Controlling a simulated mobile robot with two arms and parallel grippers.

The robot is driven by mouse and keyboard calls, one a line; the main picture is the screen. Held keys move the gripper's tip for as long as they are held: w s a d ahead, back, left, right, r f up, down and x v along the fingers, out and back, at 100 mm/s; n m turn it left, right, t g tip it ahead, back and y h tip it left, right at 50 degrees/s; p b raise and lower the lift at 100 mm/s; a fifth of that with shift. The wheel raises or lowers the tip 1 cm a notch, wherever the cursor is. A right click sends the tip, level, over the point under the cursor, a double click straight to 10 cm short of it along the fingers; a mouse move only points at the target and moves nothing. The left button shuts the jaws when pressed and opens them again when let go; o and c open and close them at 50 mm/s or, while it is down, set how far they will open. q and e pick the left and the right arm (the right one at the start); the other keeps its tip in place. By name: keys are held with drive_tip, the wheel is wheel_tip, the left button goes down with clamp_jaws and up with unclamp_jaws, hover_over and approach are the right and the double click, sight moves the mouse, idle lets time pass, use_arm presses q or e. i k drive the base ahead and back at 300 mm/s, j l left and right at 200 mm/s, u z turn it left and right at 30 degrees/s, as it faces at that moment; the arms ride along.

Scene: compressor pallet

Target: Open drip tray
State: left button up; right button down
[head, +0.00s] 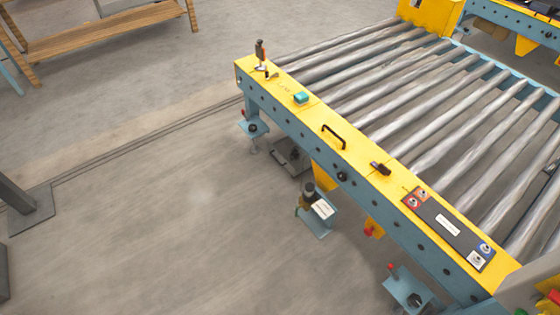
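A dark, flat, tray-like piece (291,157) shows low beneath the near side of the roller conveyor (370,180). It is partly hidden by the yellow-and-blue side frame. It may be the drip tray, but it is too small to tell for sure, or to tell whether it is open. A black handle (334,137) stands on the yellow top rail. Neither of my grippers is in view.
A wooden rack (105,30) stands at the back left. The floor in front is clear.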

sight(290, 156)
drive_tip(key=i+j+z, duration=0.35)
drive_tip(key=i, duration=0.25)
drive_tip(key=i+j+z, duration=0.35)
drive_tip(key=i+j, duration=0.15)
drive_tip(key=j, duration=0.25)
